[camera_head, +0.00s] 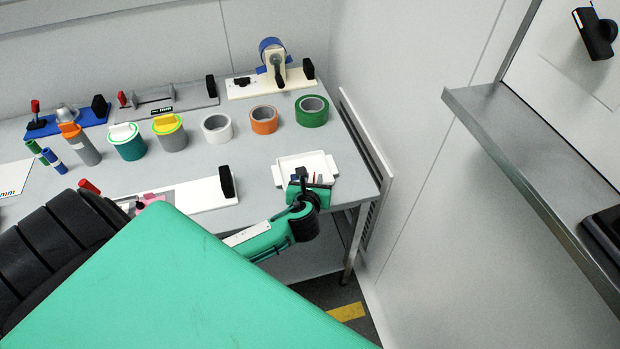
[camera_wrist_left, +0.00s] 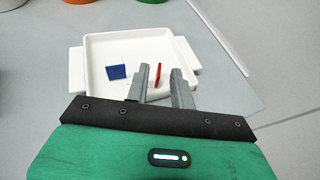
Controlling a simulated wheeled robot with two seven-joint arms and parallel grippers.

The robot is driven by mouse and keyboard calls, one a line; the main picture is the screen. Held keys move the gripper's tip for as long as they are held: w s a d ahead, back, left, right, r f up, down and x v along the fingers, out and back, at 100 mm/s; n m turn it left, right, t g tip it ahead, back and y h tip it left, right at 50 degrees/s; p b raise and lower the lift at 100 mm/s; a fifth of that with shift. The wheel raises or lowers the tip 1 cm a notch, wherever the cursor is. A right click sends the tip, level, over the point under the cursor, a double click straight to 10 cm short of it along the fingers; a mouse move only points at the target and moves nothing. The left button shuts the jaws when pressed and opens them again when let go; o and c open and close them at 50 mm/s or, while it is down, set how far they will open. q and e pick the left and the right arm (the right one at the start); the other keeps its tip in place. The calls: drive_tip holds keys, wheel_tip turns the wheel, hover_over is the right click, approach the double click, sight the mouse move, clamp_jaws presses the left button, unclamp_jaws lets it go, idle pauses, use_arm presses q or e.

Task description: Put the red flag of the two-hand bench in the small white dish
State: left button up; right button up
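The small white dish (camera_head: 322,163) stands near the right front corner of the table, with a tab on each side. It also shows in the left wrist view (camera_wrist_left: 92,66). The thin red flag (camera_wrist_left: 157,73) is in or just above the dish, seen nearly edge-on between my fingers with a gap on both sides. A square blue flag (camera_wrist_left: 117,72) is in the dish to its left. My left gripper (camera_wrist_left: 160,76) is open over the dish's near side; the head view shows it (camera_head: 308,181) at the near rim. My right gripper is not in view.
White, orange (camera_head: 264,120) and green (camera_head: 312,111) tape rolls stand behind the dish. A white plate with a black block (camera_head: 227,182) lies to the left, partly hidden by my arm. A metal shelf (camera_head: 530,165) juts out at right.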

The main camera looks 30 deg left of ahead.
use_arm(q)
drive_tip(key=v, duration=0.6)
drive_tip(key=shift+s+d+r, duration=0.1)
drive_tip(key=shift+s+r, duration=0.1)
drive_tip(key=shift+s, duration=0.05)
